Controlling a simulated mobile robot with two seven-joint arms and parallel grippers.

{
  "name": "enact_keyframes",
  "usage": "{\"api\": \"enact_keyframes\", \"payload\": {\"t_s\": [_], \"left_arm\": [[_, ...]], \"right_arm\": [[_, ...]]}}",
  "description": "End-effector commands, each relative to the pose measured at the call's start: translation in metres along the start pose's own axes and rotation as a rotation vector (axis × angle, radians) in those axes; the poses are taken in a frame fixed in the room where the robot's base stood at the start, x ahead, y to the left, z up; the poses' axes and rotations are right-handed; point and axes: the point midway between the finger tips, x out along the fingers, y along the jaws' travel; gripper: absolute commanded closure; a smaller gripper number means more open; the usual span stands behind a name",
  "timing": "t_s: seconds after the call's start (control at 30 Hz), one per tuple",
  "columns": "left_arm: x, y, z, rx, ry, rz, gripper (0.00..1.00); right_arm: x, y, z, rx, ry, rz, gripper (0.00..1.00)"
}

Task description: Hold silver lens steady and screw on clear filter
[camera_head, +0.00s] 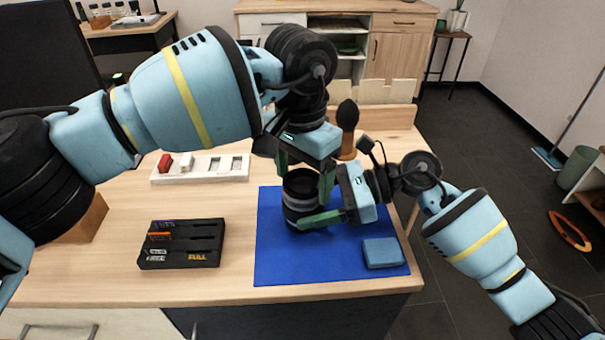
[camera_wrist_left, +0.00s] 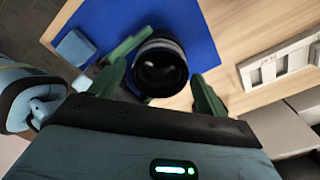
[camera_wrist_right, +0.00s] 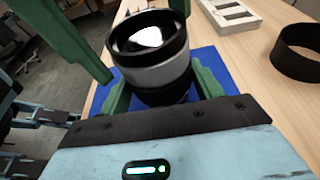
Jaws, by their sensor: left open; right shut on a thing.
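The lens (camera_head: 302,198) stands upright on the blue mat, black with a silver-grey band. The right wrist view shows the band (camera_wrist_right: 155,75) and a black front rim around reflecting glass. My right gripper (camera_head: 325,208) is shut on the lens's lower body from the right. My left gripper (camera_head: 305,172) is open above it, its green fingers on either side of the lens front. The left wrist view looks down on the glass front (camera_wrist_left: 160,72) between these fingers. I see no separate clear filter; whether one sits on the front rim I cannot tell.
A blue block (camera_head: 382,252) lies on the mat (camera_head: 280,268). A black slotted holder (camera_head: 182,244) is on the left, a white slotted tray (camera_head: 200,178) behind it. A black ring (camera_wrist_right: 298,52) stands on the table. A dark-headed brush-like tool (camera_head: 347,115) stands behind my grippers.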

Motion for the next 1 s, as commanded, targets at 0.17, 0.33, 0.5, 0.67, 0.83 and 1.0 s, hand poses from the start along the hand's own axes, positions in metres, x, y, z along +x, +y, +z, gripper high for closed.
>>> {"api": "enact_keyframes", "payload": {"t_s": [0.17, 0.33, 0.5, 0.67, 0.83, 1.0], "left_arm": [[-0.0003, 0.0001, -0.0001, -0.137, 0.002, -0.004, 0.24], [-0.0004, 0.0001, -0.0001, -0.163, 0.003, -0.005, 0.24], [-0.0005, 0.0004, -0.0002, -0.258, 0.003, -0.007, 0.24], [-0.0005, 0.0006, -0.0002, -0.388, 0.004, -0.01, 0.24], [-0.0005, 0.0007, -0.0003, -0.424, 0.005, -0.011, 0.24], [-0.0004, 0.0009, -0.0004, -0.499, 0.005, -0.013, 0.24]], "right_arm": [[-0.0002, -0.0007, -0.0041, 0.004, 0.007, -0.003, 0.48], [-0.0005, -0.001, -0.0045, 0.005, 0.008, -0.004, 0.48], [-0.0006, -0.0011, -0.0048, 0.005, 0.008, -0.005, 0.48], [-0.0007, -0.0012, -0.005, 0.005, 0.009, -0.005, 0.48], [-0.0008, -0.0012, -0.0052, 0.005, 0.009, -0.005, 0.48], [-0.0008, -0.0012, -0.0054, 0.006, 0.01, -0.005, 0.48]]}}
